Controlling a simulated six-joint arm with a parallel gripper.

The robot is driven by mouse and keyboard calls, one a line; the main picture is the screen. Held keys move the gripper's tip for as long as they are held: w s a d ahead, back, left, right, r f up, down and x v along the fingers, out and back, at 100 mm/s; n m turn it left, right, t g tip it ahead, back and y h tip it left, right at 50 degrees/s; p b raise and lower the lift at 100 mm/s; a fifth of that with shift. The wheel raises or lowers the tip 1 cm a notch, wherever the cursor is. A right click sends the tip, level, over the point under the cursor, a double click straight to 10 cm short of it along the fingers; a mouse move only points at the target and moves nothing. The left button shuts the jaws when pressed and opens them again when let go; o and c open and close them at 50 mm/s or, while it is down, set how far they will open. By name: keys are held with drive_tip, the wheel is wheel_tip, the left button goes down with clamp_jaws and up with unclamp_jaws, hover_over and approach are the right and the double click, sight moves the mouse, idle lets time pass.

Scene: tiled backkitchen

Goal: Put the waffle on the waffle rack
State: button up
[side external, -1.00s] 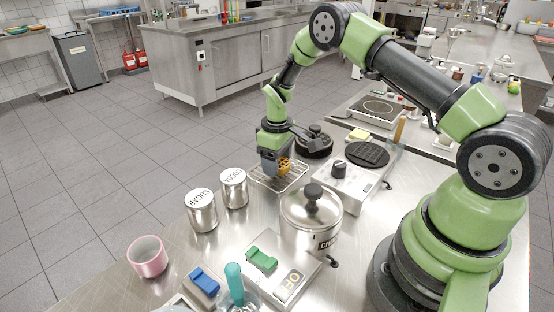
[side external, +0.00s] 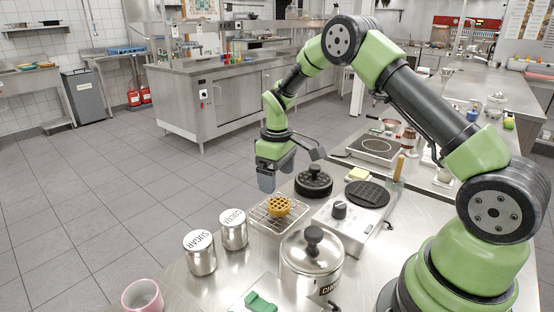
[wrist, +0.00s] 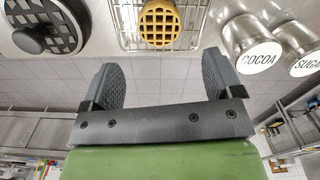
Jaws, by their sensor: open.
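The round golden waffle (side external: 278,206) rests on the wire waffle rack (side external: 262,219) in the side view. In the wrist view the waffle (wrist: 159,22) also lies on the rack wires (wrist: 130,38). My gripper (side external: 276,183) is open and empty, raised above and behind the rack, apart from the waffle. In the wrist view its two fingers (wrist: 163,82) stand wide apart with nothing between them.
The cocoa tin (side external: 233,229) and sugar tin (side external: 200,252) stand left of the rack. A lidded steel pot (side external: 311,264) is in front. The waffle iron (side external: 365,194) and its dark round lid (side external: 313,182) are to the right. A pink cup (side external: 143,297) is front left.

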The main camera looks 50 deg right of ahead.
drive_tip(key=s+a+r+m+t, duration=0.1)
drive_tip(key=s+a+r+t, duration=0.2)
drive_tip(key=r, duration=0.6)
drive_tip(key=s+a+r+m, duration=0.25)
drive_tip(key=s+r, duration=0.25)
drive_tip(key=r, duration=0.4)
drive_tip(key=s+a+r+m+t+y, duration=0.1)
drive_tip(key=s+a+t, duration=0.1)
drive_tip(key=s, duration=0.5)
drive_tip(key=s+a+r+m+t+y, duration=0.1)
drive_tip(key=s+a+r+t, duration=0.1)
drive_tip(key=s, duration=0.6)
drive_tip(key=shift+a+r+m, duration=0.25)
drive_tip(key=shift+a+m, duration=0.1)
drive_tip(key=shift+a, duration=0.5)
